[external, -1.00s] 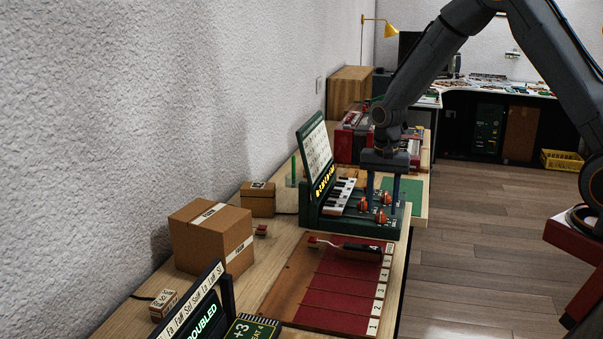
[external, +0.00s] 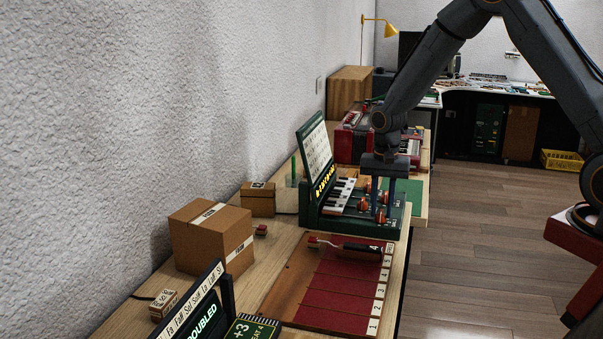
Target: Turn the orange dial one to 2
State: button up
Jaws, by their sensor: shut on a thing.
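The green piano-action box (external: 345,223) stands on the wooden bench, with white keys (external: 338,196) and several orange dials on its top. My gripper (external: 382,211) points straight down over the right part of this box. Its two dark fingers are close together and shut on an orange dial (external: 381,215) at the front right. The fingers partly hide the dials, and the dial's pointer and number marks are too small to read. Another orange dial (external: 363,205) sits to the left, clear of the fingers.
A red board (external: 335,280) with a dark-handled tool (external: 357,247) lies in front. Cardboard boxes (external: 207,236) stand along the wall. A red instrument (external: 352,138) is behind.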

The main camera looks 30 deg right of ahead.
jog(key=n, duration=0.8)
jog(key=shift+n, duration=0.3)
jog(key=n, duration=0.4)
jog(key=shift+n, duration=2.3)
jog(key=o, duration=1)
jog(key=shift+o, duration=0.2)
